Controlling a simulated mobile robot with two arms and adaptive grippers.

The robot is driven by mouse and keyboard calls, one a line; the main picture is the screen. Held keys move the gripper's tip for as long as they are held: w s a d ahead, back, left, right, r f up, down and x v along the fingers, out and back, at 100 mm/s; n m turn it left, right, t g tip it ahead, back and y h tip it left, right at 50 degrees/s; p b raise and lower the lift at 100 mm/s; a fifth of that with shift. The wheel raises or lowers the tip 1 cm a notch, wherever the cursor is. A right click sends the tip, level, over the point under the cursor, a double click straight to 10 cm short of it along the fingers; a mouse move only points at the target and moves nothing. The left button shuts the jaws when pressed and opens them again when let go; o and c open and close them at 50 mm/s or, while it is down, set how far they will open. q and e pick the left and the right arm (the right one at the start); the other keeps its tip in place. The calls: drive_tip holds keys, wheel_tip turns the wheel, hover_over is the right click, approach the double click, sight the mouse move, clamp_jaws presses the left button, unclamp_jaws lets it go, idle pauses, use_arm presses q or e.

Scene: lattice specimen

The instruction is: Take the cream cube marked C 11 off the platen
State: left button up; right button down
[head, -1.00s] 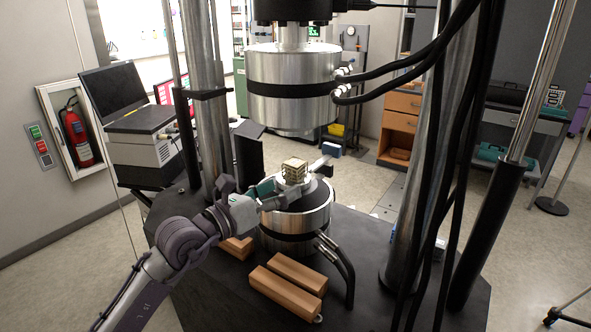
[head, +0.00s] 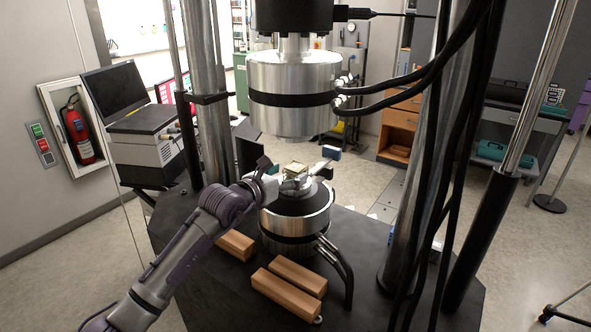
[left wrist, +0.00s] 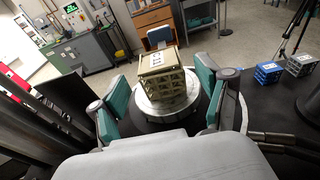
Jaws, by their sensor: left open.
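The cream lattice cube (head: 295,168) sits on the small round metal platen (head: 314,192) on the lower cylinder of the press. My right gripper is not in view.
The upper metal cylinder (head: 292,90) hangs above the cube. Black hoses (head: 395,95) and thick columns (head: 412,200) stand to the right. Wooden blocks (head: 287,292) lie on the dark base in front. A blue block (left wrist: 268,72) and a grey block (left wrist: 299,65) stand at right.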

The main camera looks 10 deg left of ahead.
sight(291, 171)
use_arm(q)
drive_tip(key=p+x, duration=0.1)
drive_tip(key=x, duration=0.3)
drive_tip(key=shift+w, duration=0.1)
drive_tip(key=shift+r, duration=0.1)
drive_tip(key=c, duration=1)
drive_tip(key=shift+c, duration=0.7)
drive_tip(key=shift+r, duration=0.1)
